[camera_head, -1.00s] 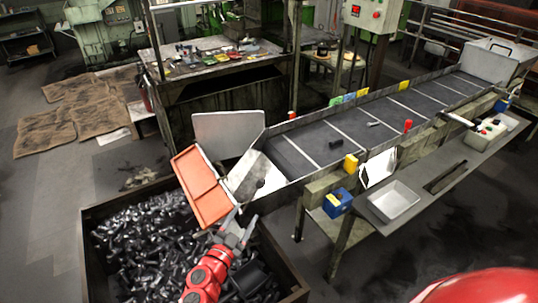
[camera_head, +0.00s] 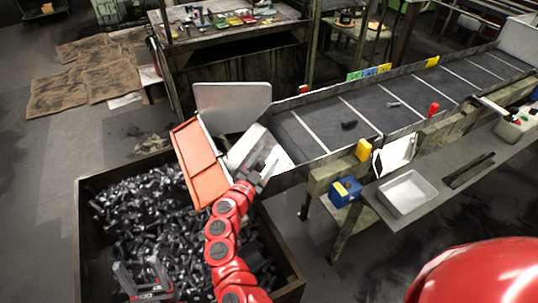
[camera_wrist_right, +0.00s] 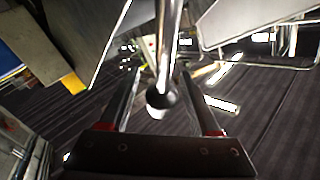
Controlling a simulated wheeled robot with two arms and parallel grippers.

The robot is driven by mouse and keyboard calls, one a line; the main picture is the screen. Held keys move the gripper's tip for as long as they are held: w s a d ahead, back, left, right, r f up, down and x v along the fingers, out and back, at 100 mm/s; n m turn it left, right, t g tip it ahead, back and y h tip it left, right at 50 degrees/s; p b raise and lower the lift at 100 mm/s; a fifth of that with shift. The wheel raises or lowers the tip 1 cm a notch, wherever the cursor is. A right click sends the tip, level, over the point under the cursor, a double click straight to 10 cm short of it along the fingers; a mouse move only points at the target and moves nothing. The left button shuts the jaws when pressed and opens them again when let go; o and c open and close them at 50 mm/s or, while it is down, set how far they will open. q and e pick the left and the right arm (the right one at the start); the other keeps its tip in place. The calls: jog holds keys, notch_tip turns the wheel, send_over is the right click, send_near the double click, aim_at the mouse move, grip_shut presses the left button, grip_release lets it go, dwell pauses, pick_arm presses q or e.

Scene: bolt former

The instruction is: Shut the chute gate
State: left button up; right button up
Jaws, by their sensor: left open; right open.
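The orange panel (camera_head: 198,162), which looks like the chute gate, stands tilted at the lower end of the conveyor, above the bin. The pale metal chute plate (camera_head: 242,146) is beside it. My right gripper (camera_head: 266,172) is open over the chute plate, right of the orange panel. In the right wrist view, a shiny rod (camera_wrist_right: 167,45) with a dark ball end (camera_wrist_right: 161,101) shows between the open fingers of my right gripper (camera_wrist_right: 160,78); I cannot tell whether they touch it. My left gripper (camera_head: 143,272) is open above the bin at the lower left.
The bin (camera_head: 82,240) is full of dark bolts. A grey upright plate (camera_head: 232,106) stands behind the chute. The conveyor (camera_head: 365,104) runs to the upper right with dark pieces on it. A white tray (camera_head: 408,193) lies on the side shelf.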

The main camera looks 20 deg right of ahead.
jog(key=shift+w+d, duration=0.1)
jog(key=shift+d, duration=0.05)
jog(key=shift+r, duration=0.1)
jog(key=shift+c, duration=0.6)
grip_shut()
dwell(0.7)
